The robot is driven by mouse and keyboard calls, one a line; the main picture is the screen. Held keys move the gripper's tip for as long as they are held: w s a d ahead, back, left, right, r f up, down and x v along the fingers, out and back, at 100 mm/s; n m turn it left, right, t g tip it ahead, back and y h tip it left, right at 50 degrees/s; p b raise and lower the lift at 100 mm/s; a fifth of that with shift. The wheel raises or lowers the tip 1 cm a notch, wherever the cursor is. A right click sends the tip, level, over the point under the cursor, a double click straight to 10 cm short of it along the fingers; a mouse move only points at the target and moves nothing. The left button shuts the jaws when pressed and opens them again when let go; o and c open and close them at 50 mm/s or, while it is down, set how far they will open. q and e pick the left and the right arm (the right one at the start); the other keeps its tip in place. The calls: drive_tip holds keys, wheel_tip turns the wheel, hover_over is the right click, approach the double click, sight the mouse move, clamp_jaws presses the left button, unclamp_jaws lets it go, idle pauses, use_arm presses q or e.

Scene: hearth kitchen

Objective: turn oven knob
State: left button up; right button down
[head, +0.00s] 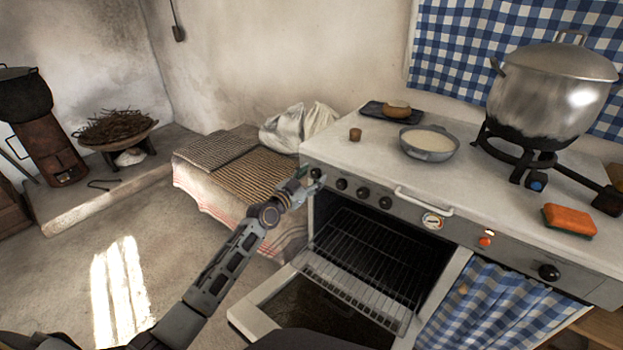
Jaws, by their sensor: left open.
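The leftmost knob (316,173) is at the panel's left end, next to the left gripper. Three more are just right of it, including the knob (341,184) and the knob (385,203). Another black knob (549,272) is at the far right. My left gripper (306,178) is open, its fingertips at the leftmost knob; I cannot tell whether they touch it. The oven door (265,318) is folded down, showing the wire rack (360,255). My right gripper is not in view.
A white handle (424,202) and a dial (432,221) sit right of the knobs. On top are a bowl (428,143), a large pot (550,95) on a burner, and an orange sponge (569,220).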

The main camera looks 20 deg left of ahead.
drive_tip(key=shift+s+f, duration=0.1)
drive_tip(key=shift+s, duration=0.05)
use_arm(q)
drive_tip(key=c, duration=1)
drive_tip(key=shift+c, duration=0.2)
